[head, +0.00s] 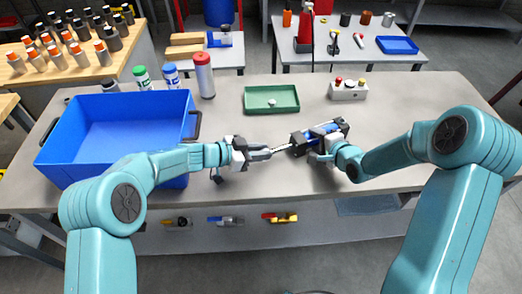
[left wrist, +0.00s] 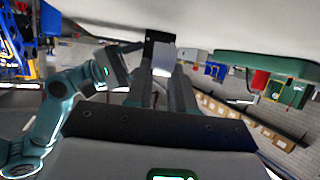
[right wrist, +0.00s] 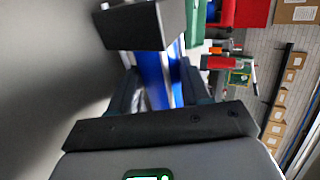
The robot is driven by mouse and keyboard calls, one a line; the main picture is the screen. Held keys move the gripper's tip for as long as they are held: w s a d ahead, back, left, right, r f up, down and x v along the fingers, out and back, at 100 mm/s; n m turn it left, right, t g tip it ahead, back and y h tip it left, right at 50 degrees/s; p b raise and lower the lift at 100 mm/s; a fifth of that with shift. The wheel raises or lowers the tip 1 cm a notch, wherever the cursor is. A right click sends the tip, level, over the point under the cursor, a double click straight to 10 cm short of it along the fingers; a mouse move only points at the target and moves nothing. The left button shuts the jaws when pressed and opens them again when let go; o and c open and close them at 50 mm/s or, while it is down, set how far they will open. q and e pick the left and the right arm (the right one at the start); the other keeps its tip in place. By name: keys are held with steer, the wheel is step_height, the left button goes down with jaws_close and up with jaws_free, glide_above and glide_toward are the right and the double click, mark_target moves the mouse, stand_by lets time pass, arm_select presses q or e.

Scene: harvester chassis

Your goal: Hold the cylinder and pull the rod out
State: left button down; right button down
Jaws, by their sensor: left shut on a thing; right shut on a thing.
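The cylinder (head: 325,131) has a blue barrel and black end blocks. It is at the middle of the table in the head view, with its silver rod (head: 282,147) pointing left. My right gripper (head: 318,150) is shut on the barrel. The right wrist view shows the blue barrel (right wrist: 154,80) between its fingers and a black end block (right wrist: 145,25) beyond. My left gripper (head: 266,153) is shut at the rod's outer end. A short length of rod shows between that gripper and the cylinder. The fingers partly hide the rod end in the left wrist view.
A blue bin (head: 125,120) stands at the table's left, close to my left arm. A green tray (head: 271,98) and a button box (head: 348,90) lie behind the cylinder. The table's right side has free room.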

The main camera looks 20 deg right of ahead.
steer(key=shift+d+r, duration=0.1)
arm_select(q)
steer(key=c, duration=0.9)
jaws_free()
step_height(320, 180, up, 10)
steer(key=shift+r, duration=0.1)
arm_select(e)
steer(key=shift+c, duration=2.2)
jaws_free()
steer(key=shift+s, duration=0.15)
